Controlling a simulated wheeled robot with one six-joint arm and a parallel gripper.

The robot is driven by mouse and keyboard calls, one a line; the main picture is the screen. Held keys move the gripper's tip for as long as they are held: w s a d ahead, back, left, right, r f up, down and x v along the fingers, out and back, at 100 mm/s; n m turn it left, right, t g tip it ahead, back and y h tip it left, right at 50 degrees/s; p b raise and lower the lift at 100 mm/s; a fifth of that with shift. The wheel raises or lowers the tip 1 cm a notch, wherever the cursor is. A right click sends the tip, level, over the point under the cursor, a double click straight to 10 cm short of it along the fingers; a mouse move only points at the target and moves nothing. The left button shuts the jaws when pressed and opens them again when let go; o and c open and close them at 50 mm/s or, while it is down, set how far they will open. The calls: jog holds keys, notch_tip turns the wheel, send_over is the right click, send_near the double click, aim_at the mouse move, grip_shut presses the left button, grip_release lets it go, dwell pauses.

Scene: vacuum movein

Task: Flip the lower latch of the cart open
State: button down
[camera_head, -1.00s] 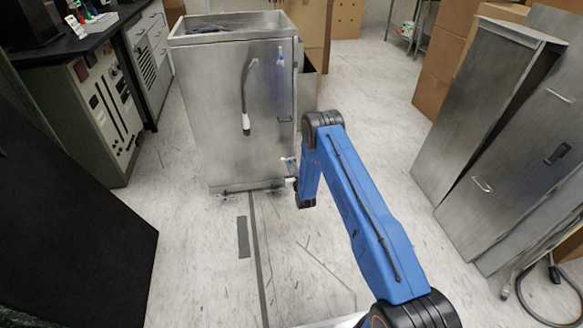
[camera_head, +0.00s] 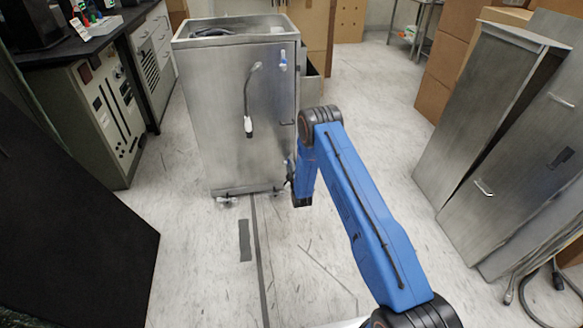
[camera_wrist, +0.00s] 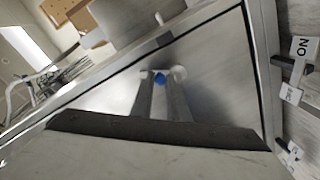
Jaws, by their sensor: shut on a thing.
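The metal cart (camera_head: 225,120) stands upright, its front panel facing me. Its upper latch (camera_head: 283,62), blue and white, is near the panel's top right. The lower latch (camera_wrist: 160,78) shows in the wrist view as a small blue piece with a pale round part beside it. My gripper (camera_wrist: 161,74) is shut on the lower latch, its two fingers converging at the blue piece. In the head view my wrist largely covers the lower latch at the cart's lower right edge.
A hose-like handle (camera_head: 249,100) hangs on the cart's front. A black counter with cabinets (camera_head: 95,110) stands left, a dark panel (camera_head: 70,240) front left. Metal panels (camera_head: 490,130) lean at right, and cardboard boxes (camera_head: 445,60) stand behind them.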

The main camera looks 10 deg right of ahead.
jog(key=n, duration=0.1)
jog(key=a+n, duration=0.1)
jog(key=n, duration=0.3)
jog(key=shift+a+r+h, duration=0.2)
jog(key=shift+a+h, duration=0.1)
jog(key=shift+a, duration=0.1)
dwell(0.4)
jog(key=c, duration=1.7)
grip_release()
jog(key=shift+a, duration=0.1)
jog(key=shift+s, duration=0.15)
jog(key=s, duration=1.1)
jog(key=s+r, duration=0.1)
jog(key=s, duration=0.5)
jog(key=shift+r, duration=0.1)
